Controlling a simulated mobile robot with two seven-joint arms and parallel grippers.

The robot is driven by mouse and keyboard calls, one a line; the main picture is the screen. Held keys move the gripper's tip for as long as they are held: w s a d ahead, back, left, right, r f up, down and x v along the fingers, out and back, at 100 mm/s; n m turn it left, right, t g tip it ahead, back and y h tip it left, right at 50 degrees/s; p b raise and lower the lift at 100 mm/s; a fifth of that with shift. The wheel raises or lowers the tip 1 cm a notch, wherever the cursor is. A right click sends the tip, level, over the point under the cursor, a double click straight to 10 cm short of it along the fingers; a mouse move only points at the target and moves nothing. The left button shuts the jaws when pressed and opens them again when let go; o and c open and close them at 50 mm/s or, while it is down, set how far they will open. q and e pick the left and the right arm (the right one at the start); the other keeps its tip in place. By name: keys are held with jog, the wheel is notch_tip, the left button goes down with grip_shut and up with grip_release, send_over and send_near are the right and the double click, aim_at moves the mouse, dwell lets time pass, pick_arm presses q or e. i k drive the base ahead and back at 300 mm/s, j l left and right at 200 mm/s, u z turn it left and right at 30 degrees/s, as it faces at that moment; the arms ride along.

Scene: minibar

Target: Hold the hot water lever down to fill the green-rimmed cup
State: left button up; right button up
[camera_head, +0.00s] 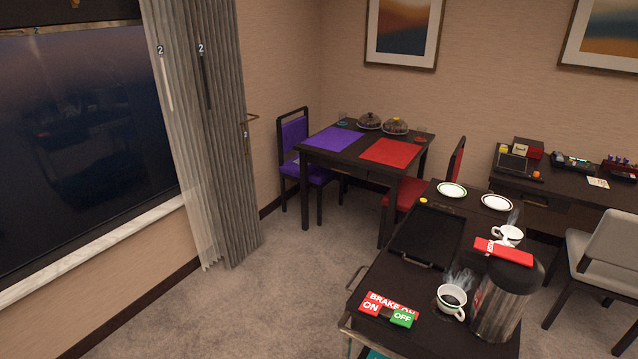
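A steel hot water dispenser (497,307) with a dark top stands at the right front of a dark cart. A red lever (504,252) with white lettering lies across its top. A white cup (452,301) with dark contents and steam above it stands just left of the dispenser. Another white cup (508,233) stands behind the dispenser, partly hidden by the lever, with some steam near it. The rim colours are too small to tell, so I cannot say which cup is green-rimmed. Neither of my grippers shows in this view.
The cart (400,330) also bears a black tray (427,235), a green-rimmed saucer (452,190), a dark-rimmed saucer (497,202) and a red and green brake sign (389,309). A dining table (350,164) stands behind, and a grey chair (609,257) stands right. Carpet left of the cart is clear.

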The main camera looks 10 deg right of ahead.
aim_at(524, 258)
jog(key=z, duration=1.55)
jog(key=j+z, duration=0.15)
jog(key=z, duration=0.3)
jog(key=j+z, duration=0.2)
jog(key=z, duration=0.3)
jog(key=k+l, duration=0.05)
